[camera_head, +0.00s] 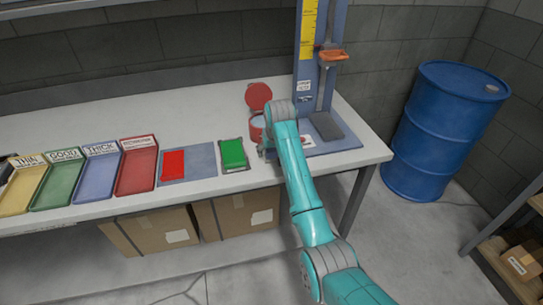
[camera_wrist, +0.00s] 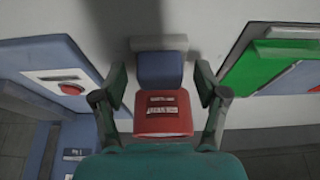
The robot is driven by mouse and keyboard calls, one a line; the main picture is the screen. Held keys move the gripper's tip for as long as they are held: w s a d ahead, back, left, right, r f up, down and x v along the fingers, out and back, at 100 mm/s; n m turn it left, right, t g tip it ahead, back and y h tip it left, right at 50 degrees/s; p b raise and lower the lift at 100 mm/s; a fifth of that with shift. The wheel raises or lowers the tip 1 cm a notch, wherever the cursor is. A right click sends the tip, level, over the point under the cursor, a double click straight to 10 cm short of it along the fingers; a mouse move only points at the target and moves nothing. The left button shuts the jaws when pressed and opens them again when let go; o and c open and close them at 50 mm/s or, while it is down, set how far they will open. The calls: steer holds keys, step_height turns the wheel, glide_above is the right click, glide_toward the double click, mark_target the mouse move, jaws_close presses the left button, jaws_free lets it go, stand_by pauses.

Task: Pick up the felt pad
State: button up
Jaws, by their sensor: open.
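No item is clearly marked as the felt pad, and I cannot tell for certain which it is. An open red container (camera_head: 257,130) stands at the bench's right part, its red lid (camera_head: 258,96) raised and something pale blue inside. In the wrist view, a red labelled piece (camera_wrist: 163,114) and a blue block-like piece (camera_wrist: 160,70) lie between my fingers. My gripper (camera_wrist: 160,88) is open, one finger on each side of them, with no clear grip on either. In the head view my arm hides most of the gripper and part of the container.
A green block (camera_head: 233,153) and a red block (camera_head: 173,164) lie left of the gripper. Labelled trays, including a red one (camera_head: 136,167), line the left. A blue upright stand (camera_head: 308,60) rises close at the right. A blue drum (camera_head: 445,130) stands beyond the bench (camera_head: 350,163).

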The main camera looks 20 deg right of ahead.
steer(key=c, duration=1.2)
steer(key=shift+r, duration=0.1)
steer(key=shift+c, duration=0.2)
